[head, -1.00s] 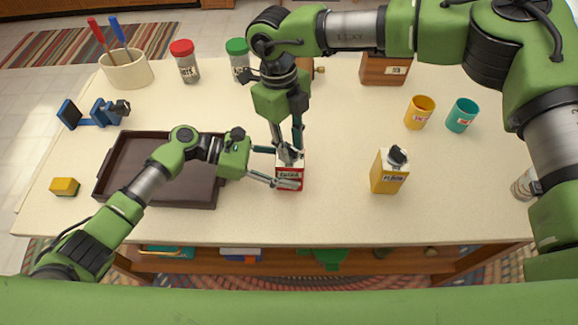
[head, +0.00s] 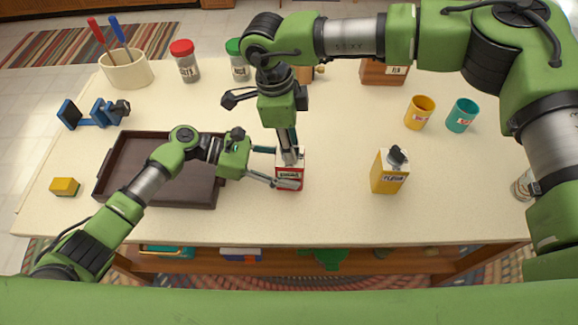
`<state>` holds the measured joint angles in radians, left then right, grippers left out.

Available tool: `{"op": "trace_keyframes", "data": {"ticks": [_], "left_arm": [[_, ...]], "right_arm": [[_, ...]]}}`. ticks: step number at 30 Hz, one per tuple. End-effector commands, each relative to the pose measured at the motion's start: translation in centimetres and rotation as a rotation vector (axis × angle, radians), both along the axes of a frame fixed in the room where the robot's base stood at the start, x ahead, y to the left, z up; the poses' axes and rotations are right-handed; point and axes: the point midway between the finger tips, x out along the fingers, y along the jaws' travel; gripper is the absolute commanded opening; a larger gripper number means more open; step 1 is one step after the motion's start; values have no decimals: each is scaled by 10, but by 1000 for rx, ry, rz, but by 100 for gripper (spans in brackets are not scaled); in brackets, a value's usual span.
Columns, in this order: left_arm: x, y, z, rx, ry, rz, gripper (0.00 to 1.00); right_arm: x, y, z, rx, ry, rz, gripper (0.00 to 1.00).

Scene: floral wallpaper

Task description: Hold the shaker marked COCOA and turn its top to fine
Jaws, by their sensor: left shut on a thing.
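A red and white shaker (head: 289,181) stands upright near the front middle of the table. Its label is too small to read surely. My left gripper (head: 272,169) comes from the left and is shut on the shaker's body, one finger across its front. My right gripper (head: 289,157) points down from above, with its fingertips at the shaker's top. The fingers show nearly edge-on and hide most of the top, so its setting and the gap between the fingers cannot be seen.
A dark tray (head: 112,172) lies left, under my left arm. A yellow flour box (head: 388,175) stands right of the shaker. Yellow (head: 419,114) and teal cups (head: 462,116) stand further right. Red-lidded (head: 186,62) and green-lidded jars (head: 238,65) stand behind.

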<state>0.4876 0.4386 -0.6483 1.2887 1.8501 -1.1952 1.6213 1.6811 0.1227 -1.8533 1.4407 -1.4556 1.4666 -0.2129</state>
Motion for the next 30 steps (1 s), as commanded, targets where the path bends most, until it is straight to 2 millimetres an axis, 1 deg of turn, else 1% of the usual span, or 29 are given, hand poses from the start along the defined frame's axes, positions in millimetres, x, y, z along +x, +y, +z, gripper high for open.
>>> {"op": "trace_keyframes", "data": {"ticks": [5, 8, 30], "left_arm": [[0, 0, -1, 1, 0, -1, 26], [0, 0, -1, 1, 0, -1, 26], [0, 0, -1, 1, 0, -1, 26]], "right_arm": [[0, 0, 0, 0, 0, -1, 29], [0, 0, 4, 0, -1, -2, 29], [0, 0, 62, 1, -1, -3, 29]]}}
